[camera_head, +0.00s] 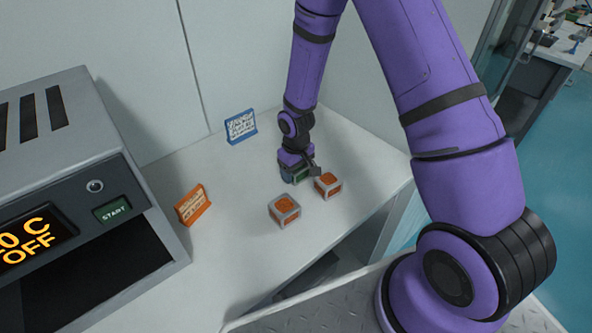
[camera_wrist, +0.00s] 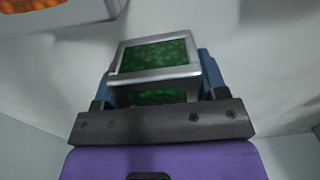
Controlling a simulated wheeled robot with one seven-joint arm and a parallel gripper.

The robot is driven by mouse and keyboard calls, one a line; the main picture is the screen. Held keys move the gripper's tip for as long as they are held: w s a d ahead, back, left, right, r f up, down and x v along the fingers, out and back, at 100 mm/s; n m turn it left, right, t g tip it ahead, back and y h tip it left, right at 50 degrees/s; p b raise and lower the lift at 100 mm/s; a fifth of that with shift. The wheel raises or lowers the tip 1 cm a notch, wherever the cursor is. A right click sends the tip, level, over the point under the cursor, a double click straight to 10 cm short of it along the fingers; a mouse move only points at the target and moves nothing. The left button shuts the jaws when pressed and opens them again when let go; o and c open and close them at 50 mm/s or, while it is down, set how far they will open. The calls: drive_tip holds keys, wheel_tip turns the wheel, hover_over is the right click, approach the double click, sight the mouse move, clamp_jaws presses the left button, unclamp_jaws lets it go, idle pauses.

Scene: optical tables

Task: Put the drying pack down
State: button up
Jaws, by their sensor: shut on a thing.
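My gripper (camera_head: 295,170) is low over the white table, shut on a small grey-framed box with green beads, the drying pack (camera_head: 297,177). In the wrist view the green pack (camera_wrist: 155,56) sits between the blue fingers of my gripper (camera_wrist: 160,82), a little tilted in the picture. I cannot tell whether its underside touches the table. Two similar packs with orange beads stand close by on the table: one orange pack (camera_head: 327,185) just right of my gripper, another orange pack (camera_head: 285,210) nearer the front.
A blue sign (camera_head: 240,126) stands behind, near the wall. An orange sign (camera_head: 193,206) stands to the left. A grey oven (camera_head: 60,130) with a display ending in "OFF" and a START button fills the left. The white table (camera_head: 235,185) is clear between the signs.

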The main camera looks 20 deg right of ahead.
drive_tip(key=o, duration=1)
drive_tip(key=shift+r, duration=0.1)
